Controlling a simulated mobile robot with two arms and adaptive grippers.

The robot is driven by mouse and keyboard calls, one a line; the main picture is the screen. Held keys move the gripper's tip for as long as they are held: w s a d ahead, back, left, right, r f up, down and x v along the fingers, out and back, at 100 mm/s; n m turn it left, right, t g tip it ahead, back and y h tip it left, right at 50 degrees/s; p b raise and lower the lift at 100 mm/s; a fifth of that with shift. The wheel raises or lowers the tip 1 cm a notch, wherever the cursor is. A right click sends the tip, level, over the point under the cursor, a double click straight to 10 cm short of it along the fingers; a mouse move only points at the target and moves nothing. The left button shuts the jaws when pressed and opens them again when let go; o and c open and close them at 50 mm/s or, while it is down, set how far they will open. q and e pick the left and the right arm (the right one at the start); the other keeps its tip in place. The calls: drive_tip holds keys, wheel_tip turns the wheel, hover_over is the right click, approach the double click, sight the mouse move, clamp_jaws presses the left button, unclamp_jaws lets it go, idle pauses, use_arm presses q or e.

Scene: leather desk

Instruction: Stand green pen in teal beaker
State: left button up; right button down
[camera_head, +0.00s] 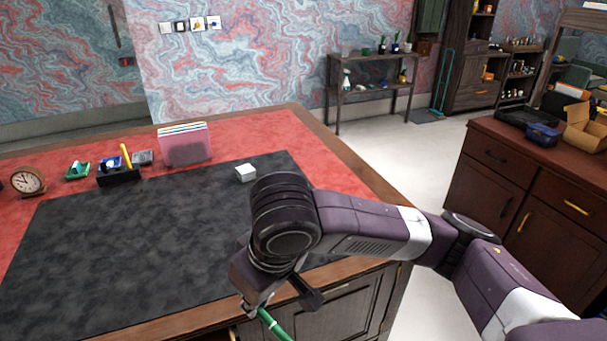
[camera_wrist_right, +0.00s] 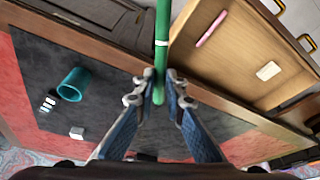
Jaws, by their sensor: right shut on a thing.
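The green pen (camera_head: 275,325) is held in my right gripper (camera_head: 258,308), low at the desk's front edge in the head view. In the right wrist view the pen (camera_wrist_right: 162,45) runs upward in the picture between the two fingertips of my right gripper (camera_wrist_right: 160,92), which is shut on it near one end. The teal beaker (camera_wrist_right: 73,82) shows on the desk at the left of the right wrist view, apart from the pen. I cannot make out the beaker in the head view. My left gripper is not in view.
An open wooden drawer (camera_wrist_right: 225,60) holds a pink item (camera_wrist_right: 211,28) and a white block (camera_wrist_right: 268,71). A white box (camera_head: 246,173) sits on the dark mat (camera_head: 140,235). A clock (camera_head: 28,181), a pen holder (camera_head: 118,177) and a pink file rack (camera_head: 186,145) line the back.

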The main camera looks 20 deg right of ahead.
drive_tip(key=w+a+r+n+t+y+p, duration=0.2)
drive_tip(key=w+a+r+n+y, duration=0.25)
drive_tip(key=w+r, duration=0.25)
drive_tip(key=w+d+r+m+t+y+p, duration=0.1)
drive_tip(key=w+d+r+t+y+p, duration=0.1)
drive_tip(key=w+d+t, duration=0.3)
drive_tip(key=w+d+r+m+t+y+p, duration=0.1)
drive_tip(key=w+d+r+y, duration=0.15)
drive_tip(key=w, duration=0.55)
use_arm(q)
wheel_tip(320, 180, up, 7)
drive_tip(key=p, duration=0.1)
use_arm(e)
drive_tip(key=w+d+f+m+t+h, duration=0.3)
drive_tip(key=d+f+t, duration=0.2)
drive_tip(key=d, duration=0.7)
use_arm(q)
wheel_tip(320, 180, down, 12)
drive_tip(key=b, duration=1.1)
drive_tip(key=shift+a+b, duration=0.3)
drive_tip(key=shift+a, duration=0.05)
use_arm(e)
wheel_tip(320, 180, down, 13)
drive_tip(key=shift+w, duration=0.1)
drive_tip(key=c, duration=1.9)
unclamp_jaws()
